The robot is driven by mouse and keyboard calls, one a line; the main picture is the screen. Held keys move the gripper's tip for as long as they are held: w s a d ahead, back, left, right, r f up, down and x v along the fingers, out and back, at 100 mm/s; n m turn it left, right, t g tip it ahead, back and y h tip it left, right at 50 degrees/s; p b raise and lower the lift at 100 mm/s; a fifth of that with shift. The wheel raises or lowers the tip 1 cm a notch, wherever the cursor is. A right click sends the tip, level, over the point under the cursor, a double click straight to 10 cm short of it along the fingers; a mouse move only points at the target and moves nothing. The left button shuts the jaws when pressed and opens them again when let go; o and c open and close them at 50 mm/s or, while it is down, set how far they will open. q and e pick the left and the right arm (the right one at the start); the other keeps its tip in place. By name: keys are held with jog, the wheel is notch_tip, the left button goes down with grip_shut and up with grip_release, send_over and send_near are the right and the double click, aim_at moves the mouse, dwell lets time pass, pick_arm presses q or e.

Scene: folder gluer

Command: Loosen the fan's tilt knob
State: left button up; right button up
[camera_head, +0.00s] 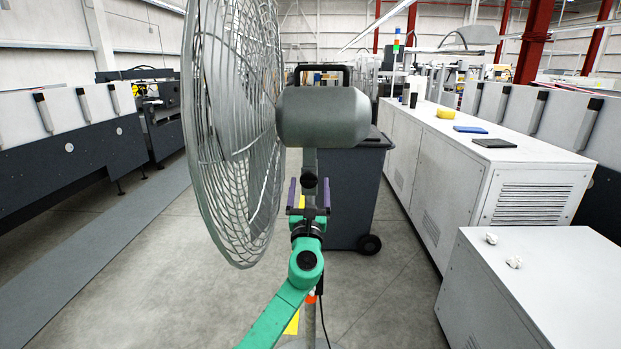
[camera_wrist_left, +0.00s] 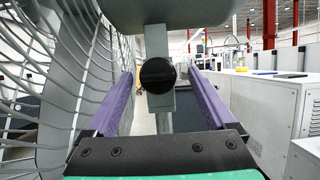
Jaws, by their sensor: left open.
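The fan (camera_head: 323,117) stands in the middle of the head view, its wire cage (camera_head: 235,120) facing left and its grey motor housing on a pole. The black round tilt knob (camera_head: 309,180) sits on the bracket just under the housing. In the left wrist view the knob (camera_wrist_left: 157,76) is centred between the two purple fingers. My left gripper (camera_head: 308,190) is open, with one finger on each side of the knob and a visible gap on both sides. I cannot tell how deep the knob lies between the fingertips. My right gripper is not in view.
The fan's cage is close to the left of my left gripper. A dark wheeled bin (camera_head: 352,195) stands behind the fan. White cabinets (camera_head: 470,175) line the right, with a yellow object (camera_head: 446,112) on top. Grey floor (camera_head: 130,270) is clear at the left.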

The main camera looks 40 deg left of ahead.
pick_arm(q)
jog(key=shift+w+a+r, duration=0.2)
jog(key=shift+w+a, duration=0.25)
jog(key=shift+a, duration=0.15)
jog(key=shift+d, duration=0.15)
jog(key=c, duration=1.4)
jog(key=shift+o, duration=0.2)
